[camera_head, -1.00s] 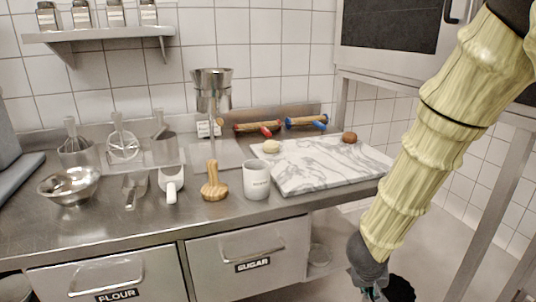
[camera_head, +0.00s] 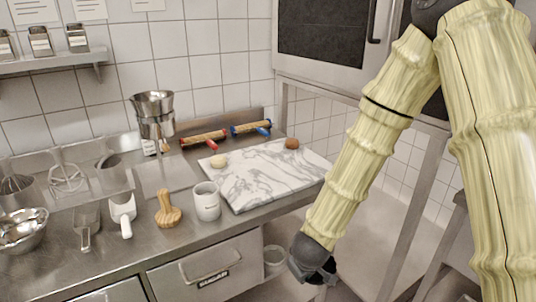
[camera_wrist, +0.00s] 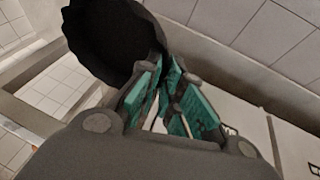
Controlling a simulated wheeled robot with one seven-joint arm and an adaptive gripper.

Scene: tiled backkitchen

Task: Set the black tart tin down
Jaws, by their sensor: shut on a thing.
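The black tart tin (camera_wrist: 115,40) shows in the wrist view as a dark round shape with a fluted rim, at the upper left. My gripper (camera_wrist: 165,85) has its teal finger pads closed on the tin's edge and holds it tilted to the picture. In the head view, the end of my arm hangs low in front of the counter's right end. I cannot make out the tin clearly there; the wrist hides most of that area.
A steel counter (camera_head: 105,262) holds a marble board (camera_head: 265,180) with two dough-like balls, a white mug (camera_head: 206,202), a wooden tool (camera_head: 167,210), scoops and rolling pins (camera_head: 205,139). A cabinet (camera_head: 330,35) stands at the back right.

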